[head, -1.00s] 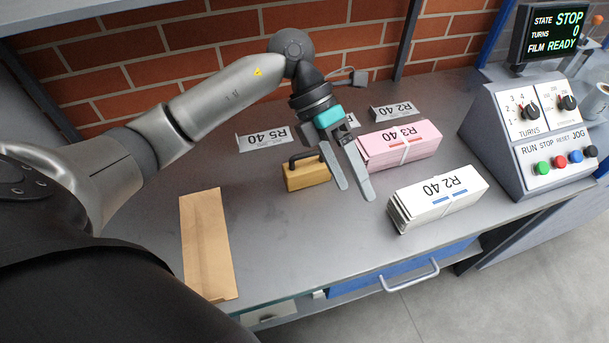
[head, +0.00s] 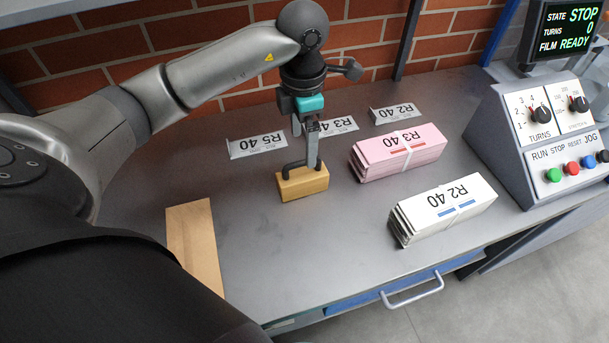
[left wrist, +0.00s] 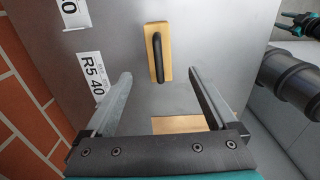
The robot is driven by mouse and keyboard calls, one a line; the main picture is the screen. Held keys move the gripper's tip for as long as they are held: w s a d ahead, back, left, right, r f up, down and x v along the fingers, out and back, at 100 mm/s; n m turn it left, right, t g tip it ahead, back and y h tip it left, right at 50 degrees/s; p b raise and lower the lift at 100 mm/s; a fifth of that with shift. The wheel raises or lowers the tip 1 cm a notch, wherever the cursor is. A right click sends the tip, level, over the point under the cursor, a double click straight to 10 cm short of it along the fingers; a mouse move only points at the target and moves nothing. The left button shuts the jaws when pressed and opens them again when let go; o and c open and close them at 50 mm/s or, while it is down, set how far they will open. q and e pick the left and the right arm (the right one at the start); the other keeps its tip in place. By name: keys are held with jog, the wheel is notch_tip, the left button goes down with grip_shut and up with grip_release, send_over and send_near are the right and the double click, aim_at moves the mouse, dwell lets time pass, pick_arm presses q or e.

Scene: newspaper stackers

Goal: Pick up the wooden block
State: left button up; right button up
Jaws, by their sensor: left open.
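The wooden block (head: 303,185) is a small tan block with a black handle arched on top. It rests on the grey bench. My left gripper (head: 306,150) points down over it, fingers open and empty. In the head view its near finger overlaps the handle, so contact cannot be judged. In the left wrist view the block (left wrist: 167,50) lies ahead between the directions of the two fingers (left wrist: 160,73), its handle running lengthwise. Part of what seems to be my right gripper (left wrist: 298,24) shows at the top right corner; its jaws are unclear.
A pink bundle (head: 400,158) and a white bundle (head: 440,212) stand right of the block. Several paper labels, including R5 40 (head: 257,146), lie behind. A brown sheet (head: 194,245) lies front left. A control console (head: 550,140) stands at right.

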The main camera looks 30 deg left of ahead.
pick_arm(q)
send_over(303, 173)
notch_tip(303, 173, down, 5)
jog(key=shift+s+f+b, duration=0.1)
jog(key=shift+s+b, duration=0.05)
jog(key=shift+b, duration=0.2)
jog(key=shift+d+f, duration=0.1)
jog(key=shift+f, duration=0.55)
notch_tip(303, 173, down, 5)
jog(key=shift+r+b, duration=0.1)
jog(key=shift+b, duration=0.4)
jog(key=shift+r, duration=0.1)
grip_shut()
pick_arm(e)
jog(key=shift+s+f, duration=0.95)
